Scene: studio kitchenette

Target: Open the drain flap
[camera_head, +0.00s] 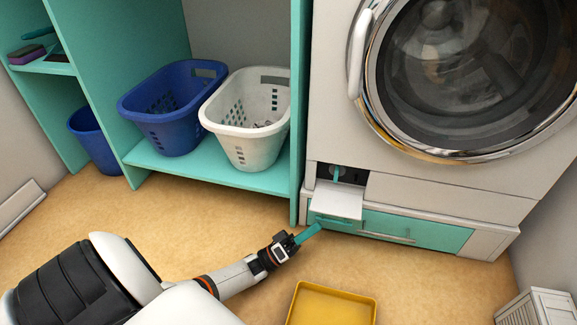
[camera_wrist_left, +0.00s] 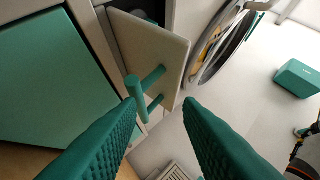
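The drain flap (camera_head: 336,199) is a small white panel at the washing machine's lower left. It stands tilted outward, with a dark recess and a teal part (camera_head: 336,174) showing behind it. In the left wrist view the flap (camera_wrist_left: 168,52) carries a teal bar handle (camera_wrist_left: 137,98) on two posts. My left gripper (camera_head: 311,232) is low in front of the flap, to its lower left. In the wrist view its teal fingers (camera_wrist_left: 160,108) are apart, with nothing between them. The handle's end lies just ahead of the left finger, and I cannot tell whether they touch. My right gripper is out of view.
A teal drawer front (camera_head: 430,233) with a bar handle lies below the flap. The round washer door (camera_head: 370,110) is above right. A yellow tray (camera_head: 331,306) lies on the floor nearby. Blue (camera_head: 172,128) and white (camera_head: 243,140) baskets stand on the shelf at left.

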